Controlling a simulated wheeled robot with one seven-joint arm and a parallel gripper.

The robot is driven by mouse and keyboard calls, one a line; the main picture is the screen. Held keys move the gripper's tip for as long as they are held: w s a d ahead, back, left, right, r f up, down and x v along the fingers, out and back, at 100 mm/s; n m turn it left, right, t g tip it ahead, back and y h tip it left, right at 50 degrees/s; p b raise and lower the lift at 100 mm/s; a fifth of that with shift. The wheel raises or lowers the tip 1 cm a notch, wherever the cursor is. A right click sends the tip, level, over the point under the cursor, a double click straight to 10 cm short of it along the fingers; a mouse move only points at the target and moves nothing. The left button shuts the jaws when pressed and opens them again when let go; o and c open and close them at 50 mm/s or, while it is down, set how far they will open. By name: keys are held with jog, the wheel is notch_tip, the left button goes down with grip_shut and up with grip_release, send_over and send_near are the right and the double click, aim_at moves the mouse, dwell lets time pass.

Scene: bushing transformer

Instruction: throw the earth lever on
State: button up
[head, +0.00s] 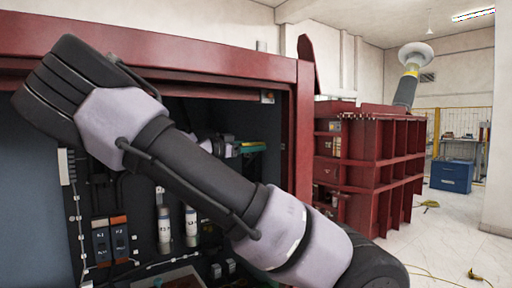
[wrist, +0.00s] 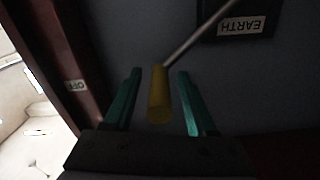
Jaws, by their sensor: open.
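The earth lever shows in the wrist view as a thin metal rod with a yellow handle (wrist: 159,95). The rod runs up and right from the handle toward a dark plate with an upside-down "EARTH" label (wrist: 241,26). My gripper (wrist: 157,78) is open, with one green finger on each side of the yellow handle and a visible gap to each. In the head view my arm reaches into the red cabinet (head: 180,50); the lever is hidden there and I cannot make out the fingers.
In the head view, labelled modules (head: 110,240) and white cylinders (head: 164,222) line the cabinet's inside below my arm. The cabinet's red right post (head: 299,130) stands close to my arm. A red ribbed transformer tank (head: 375,160) and a blue box (head: 451,176) stand beyond on open floor.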

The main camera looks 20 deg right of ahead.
jog(key=shift+w+d, duration=0.1)
jog(key=shift+d, duration=0.5)
grip_shut()
dwell(1.1)
